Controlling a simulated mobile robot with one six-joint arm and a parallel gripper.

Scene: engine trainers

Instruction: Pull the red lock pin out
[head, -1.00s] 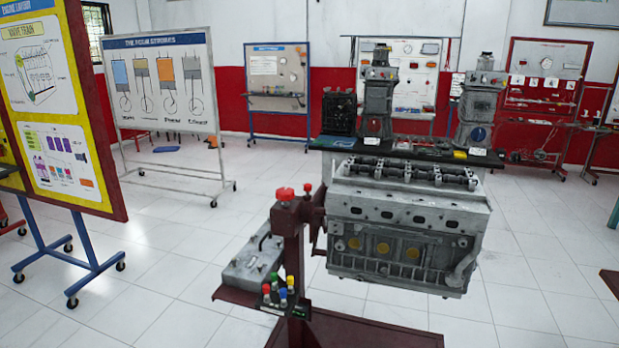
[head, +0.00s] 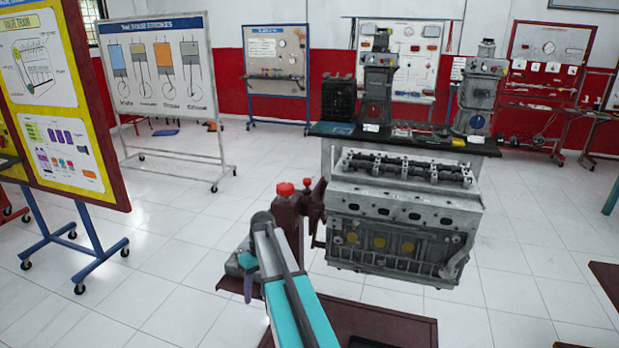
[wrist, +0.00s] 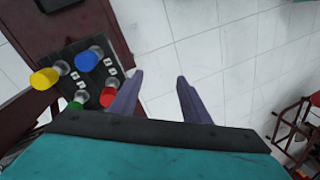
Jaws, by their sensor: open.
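A large red knob (head: 286,189) tops the dark red stand post (head: 288,215), with a smaller red knob (head: 307,183) just right of it. I cannot tell which is the lock pin. My gripper (head: 248,290) points down, left of and below both knobs, apart from them. In the wrist view its two purple fingers (wrist: 160,76) are open, with only floor visible between them. A red-capped piece (wrist: 108,97) sits beside the left finger, partly covered by it. Both stand-post knobs are out of the wrist view.
Yellow (wrist: 43,79), blue (wrist: 88,60) and green (wrist: 75,105) capped pieces stand on a dark panel left of the fingers. A grey engine block (head: 400,230) is mounted right of the post. My arm hides most of the stand's left tray. White floor is free at left.

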